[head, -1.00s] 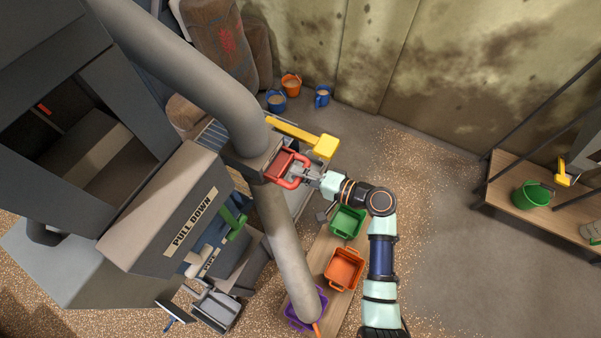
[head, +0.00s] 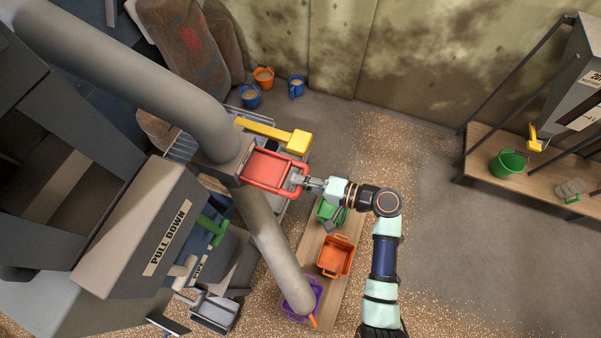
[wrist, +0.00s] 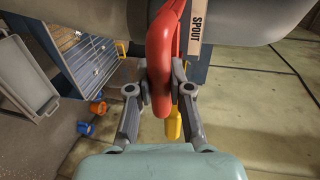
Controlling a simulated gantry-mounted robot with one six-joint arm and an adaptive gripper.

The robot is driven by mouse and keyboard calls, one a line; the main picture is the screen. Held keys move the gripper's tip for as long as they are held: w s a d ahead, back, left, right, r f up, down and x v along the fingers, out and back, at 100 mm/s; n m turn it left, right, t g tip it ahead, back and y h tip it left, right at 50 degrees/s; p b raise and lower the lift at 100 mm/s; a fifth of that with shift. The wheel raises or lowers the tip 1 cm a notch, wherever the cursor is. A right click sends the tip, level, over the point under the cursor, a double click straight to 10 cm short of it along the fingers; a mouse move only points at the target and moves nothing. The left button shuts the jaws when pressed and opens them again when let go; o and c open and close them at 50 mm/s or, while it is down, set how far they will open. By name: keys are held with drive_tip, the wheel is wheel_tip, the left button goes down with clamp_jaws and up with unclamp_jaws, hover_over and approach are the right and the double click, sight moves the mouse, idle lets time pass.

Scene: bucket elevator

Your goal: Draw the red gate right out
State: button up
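The red gate (head: 268,172) is a flat red plate with a looped handle, sticking out to the right from the grey housing on the spout pipe (head: 262,225). A long stretch of the plate shows outside the housing. My gripper (head: 302,182) is at the handle's right end. In the wrist view my gripper (wrist: 161,92) has its fingers on both sides of the red handle (wrist: 160,50), closed on it. Whether the plate's inner end is still inside the housing is hidden.
A yellow bar (head: 272,133) lies just above the gate. A green bucket (head: 329,211), an orange bucket (head: 335,257) and a purple bucket (head: 303,300) stand on a board below.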

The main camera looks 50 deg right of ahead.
drive_tip(key=shift+o, duration=1.3)
drive_tip(key=shift+s+d, duration=0.15)
drive_tip(key=shift+s, duration=0.05)
drive_tip(key=shift+o, duration=1)
drive_tip(key=v, duration=1.2)
